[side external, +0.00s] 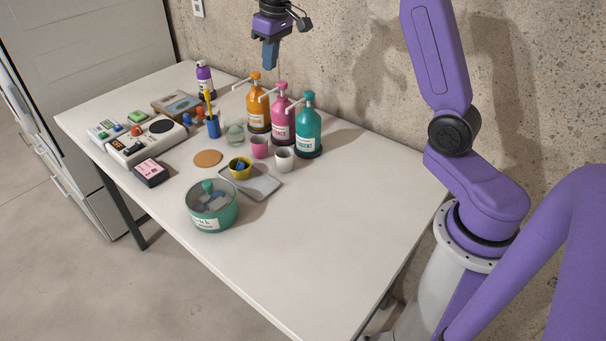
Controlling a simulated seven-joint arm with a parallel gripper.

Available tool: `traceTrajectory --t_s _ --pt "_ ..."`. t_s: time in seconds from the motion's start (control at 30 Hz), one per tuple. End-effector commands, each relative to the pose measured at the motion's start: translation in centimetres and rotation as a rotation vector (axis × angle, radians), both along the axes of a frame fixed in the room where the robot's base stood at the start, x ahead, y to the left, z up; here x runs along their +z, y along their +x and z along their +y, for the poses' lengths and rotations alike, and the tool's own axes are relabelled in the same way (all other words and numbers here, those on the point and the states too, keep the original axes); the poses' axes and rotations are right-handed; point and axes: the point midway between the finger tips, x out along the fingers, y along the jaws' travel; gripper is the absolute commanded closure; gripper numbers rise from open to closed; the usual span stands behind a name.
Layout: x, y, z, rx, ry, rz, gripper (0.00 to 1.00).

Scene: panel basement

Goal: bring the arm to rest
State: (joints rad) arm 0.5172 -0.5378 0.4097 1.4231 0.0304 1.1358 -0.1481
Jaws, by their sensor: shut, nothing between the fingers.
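My gripper (270,54) is at the top of the side external view, high above the back of the white table (320,225). It points down with its blue fingers together and holds nothing. It hangs above and behind the orange pump bottle (257,105), clear of it. My purple arm stands at the right, and part of it runs out of the top of the picture.
Pink (281,120) and teal (308,128) pump bottles stand beside the orange one. A teal tub (212,212), a grey tray (264,186), small cups and several devices occupy the left and middle. The table's right front is clear. A concrete wall (350,60) rises behind.

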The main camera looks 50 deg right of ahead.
Motion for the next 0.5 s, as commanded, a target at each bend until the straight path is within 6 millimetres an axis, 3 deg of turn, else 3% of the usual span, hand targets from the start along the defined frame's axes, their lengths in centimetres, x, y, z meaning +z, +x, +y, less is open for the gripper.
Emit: traceTrajectory --t_s 0.03,0.2,0.5 --pt "0.1 -1.4 2.0 0.048 -0.001 0.005 1.0" --pt "-0.2 -6.6 7.3 0.189 -0.004 0.028 1.0" --pt "-1.4 -17.7 13.1 0.44 -0.021 0.065 1.0"
